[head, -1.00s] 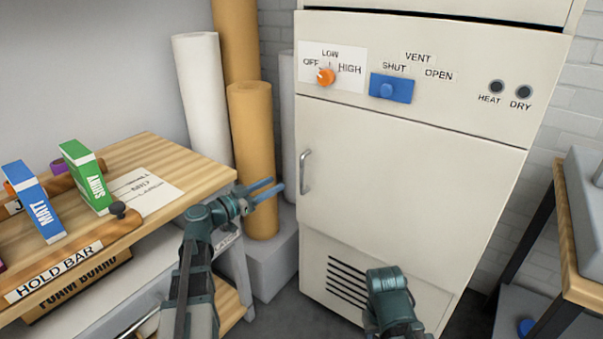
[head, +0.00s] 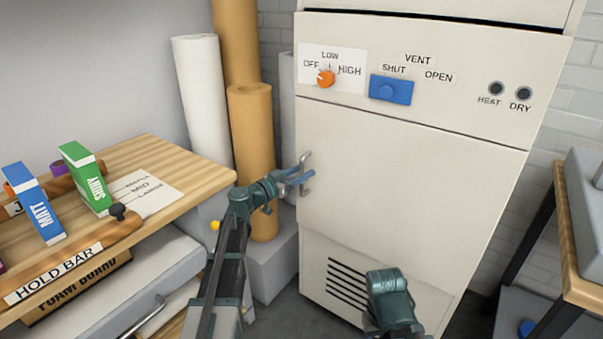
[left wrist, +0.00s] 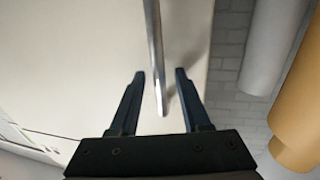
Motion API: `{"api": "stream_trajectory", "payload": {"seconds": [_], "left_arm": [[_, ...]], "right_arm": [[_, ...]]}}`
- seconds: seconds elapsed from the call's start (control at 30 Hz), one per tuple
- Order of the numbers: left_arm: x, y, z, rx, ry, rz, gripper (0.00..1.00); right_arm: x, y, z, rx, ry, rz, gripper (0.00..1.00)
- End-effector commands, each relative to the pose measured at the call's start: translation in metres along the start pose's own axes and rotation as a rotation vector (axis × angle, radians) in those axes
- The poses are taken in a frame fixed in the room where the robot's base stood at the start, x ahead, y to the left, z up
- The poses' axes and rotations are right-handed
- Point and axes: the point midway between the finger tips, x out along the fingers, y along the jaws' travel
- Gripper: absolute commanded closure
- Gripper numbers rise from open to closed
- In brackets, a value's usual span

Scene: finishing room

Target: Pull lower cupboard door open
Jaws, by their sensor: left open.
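The lower cupboard door (head: 390,180) is a cream panel on a tall cabinet and is shut. Its metal bar handle (head: 304,158) is upright at the door's left edge, partly hidden by my left gripper (head: 303,178). My left gripper is open at the handle.
Above the door are an orange dial (head: 326,78) and a blue vent slider (head: 390,90). Paper rolls (head: 252,160) stand left of the cabinet. A wooden bench (head: 190,165) with boxes is at left, another table (head: 570,240) at right. Floor shows before the cabinet.

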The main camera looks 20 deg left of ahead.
Motion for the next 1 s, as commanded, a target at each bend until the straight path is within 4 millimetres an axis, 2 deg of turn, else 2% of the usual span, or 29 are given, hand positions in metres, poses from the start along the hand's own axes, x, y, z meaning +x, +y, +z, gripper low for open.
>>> {"api": "stream_trajectory", "payload": {"seconds": [0.1, 0.37, 1.0], "left_arm": [[-0.0002, 0.0, 0.0, 0.0, 0.0, 0.0, 0.53], [-0.0004, -0.0001, 0.0, 0.0, 0.0, 0.0, 1.0], [-0.0005, 0.0, 0.0, 0.0, 0.0, 0.0, 1.0]], "right_arm": [[0.0, 0.0, 0.0, 0.0, 0.0, 0.0, 0.5], [0.0, 0.0, 0.0, 0.0, 0.0, 0.0, 0.5], [0.0, 0.0, 0.0, 0.0, 0.0, 0.0, 0.5]]}}
